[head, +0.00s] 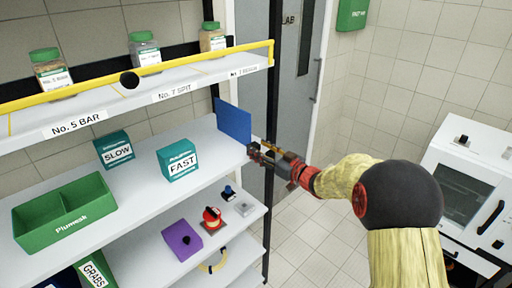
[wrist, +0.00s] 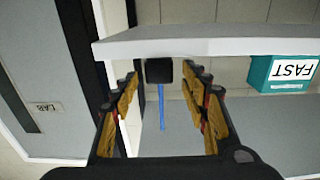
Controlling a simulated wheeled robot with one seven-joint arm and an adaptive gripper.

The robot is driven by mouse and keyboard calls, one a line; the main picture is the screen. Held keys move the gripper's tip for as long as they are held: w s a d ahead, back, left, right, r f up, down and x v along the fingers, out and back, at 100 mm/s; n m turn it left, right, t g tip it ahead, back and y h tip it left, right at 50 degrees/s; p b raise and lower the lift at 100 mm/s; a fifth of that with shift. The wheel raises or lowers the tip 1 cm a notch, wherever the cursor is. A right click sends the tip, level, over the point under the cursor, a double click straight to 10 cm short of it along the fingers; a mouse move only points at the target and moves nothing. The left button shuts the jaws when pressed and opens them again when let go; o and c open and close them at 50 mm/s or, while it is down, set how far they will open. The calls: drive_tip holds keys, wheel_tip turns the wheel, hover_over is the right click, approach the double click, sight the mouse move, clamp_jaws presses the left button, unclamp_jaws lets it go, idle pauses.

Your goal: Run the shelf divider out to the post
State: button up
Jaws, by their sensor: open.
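The shelf divider is an upright blue panel (head: 234,123) near the right end of the middle shelf (head: 190,140). In the wrist view I see it edge-on as a thin blue strip (wrist: 161,108) with a black block (wrist: 159,70) at one end. My gripper (head: 262,153) is at the shelf's right front edge, just right of the divider. In the wrist view my open gripper (wrist: 163,88) has the block and strip showing between its fingers; I cannot tell whether they touch. The dark post (head: 272,100) stands at the shelf's right end and shows left in the wrist view (wrist: 82,45).
A teal FAST box (head: 179,160) and a SLOW box (head: 114,149) stand left of the divider, with bare shelf between. A green two-part bin (head: 65,225) is farther left. A yellow rail (head: 200,62) fronts the upper shelf. A white machine (head: 465,185) stands at the right.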

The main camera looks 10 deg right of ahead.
drive_tip(key=v, duration=0.9)
drive_tip(key=shift+s+d, duration=0.2)
drive_tip(key=shift+s, duration=0.1)
drive_tip(key=shift+f, duration=0.1)
